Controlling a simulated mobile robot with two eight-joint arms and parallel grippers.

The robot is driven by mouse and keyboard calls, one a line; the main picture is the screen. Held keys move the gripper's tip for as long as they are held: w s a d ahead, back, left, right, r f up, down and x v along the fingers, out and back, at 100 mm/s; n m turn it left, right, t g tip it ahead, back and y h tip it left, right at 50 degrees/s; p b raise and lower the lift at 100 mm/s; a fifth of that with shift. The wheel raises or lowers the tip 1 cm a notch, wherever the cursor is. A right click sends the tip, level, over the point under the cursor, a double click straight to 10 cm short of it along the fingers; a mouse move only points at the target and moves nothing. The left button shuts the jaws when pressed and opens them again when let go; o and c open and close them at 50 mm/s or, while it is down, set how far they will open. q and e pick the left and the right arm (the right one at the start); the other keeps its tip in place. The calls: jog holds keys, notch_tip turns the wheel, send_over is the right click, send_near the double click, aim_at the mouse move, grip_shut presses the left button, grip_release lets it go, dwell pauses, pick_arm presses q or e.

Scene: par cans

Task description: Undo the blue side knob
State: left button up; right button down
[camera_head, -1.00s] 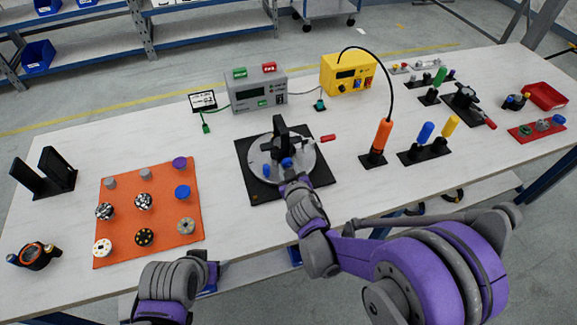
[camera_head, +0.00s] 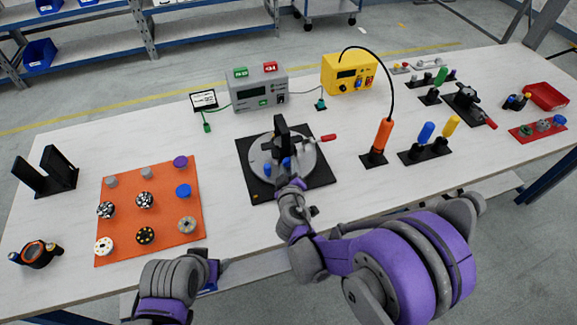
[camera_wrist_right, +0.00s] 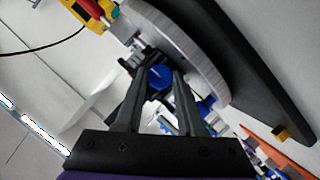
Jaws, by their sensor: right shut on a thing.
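A grey round fixture (camera_head: 308,160) sits on a black base plate (camera_head: 257,190) in the middle of the table, with a black upright bracket (camera_head: 281,134) on it. The blue side knob (camera_wrist_right: 161,76) is on the fixture's near side; in the right wrist view it lies between my gripper's two fingers. My right gripper (camera_wrist_right: 154,80) is shut on the blue knob. In the head view my right gripper (camera_head: 287,180) reaches the near edge of the fixture. A second blue part (camera_head: 267,170) stands just left of it. My left gripper (camera_head: 215,272) is at the table's front edge, its fingers unclear.
An orange mat (camera_head: 165,215) with several round parts lies to the left. A grey meter box (camera_head: 258,92) and a yellow box (camera_head: 348,74) stand behind. An orange-handled tool (camera_head: 381,138) stands upright to the right. Bare table lies between mat and fixture.

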jog(key=c, duration=0.5)
grip_release()
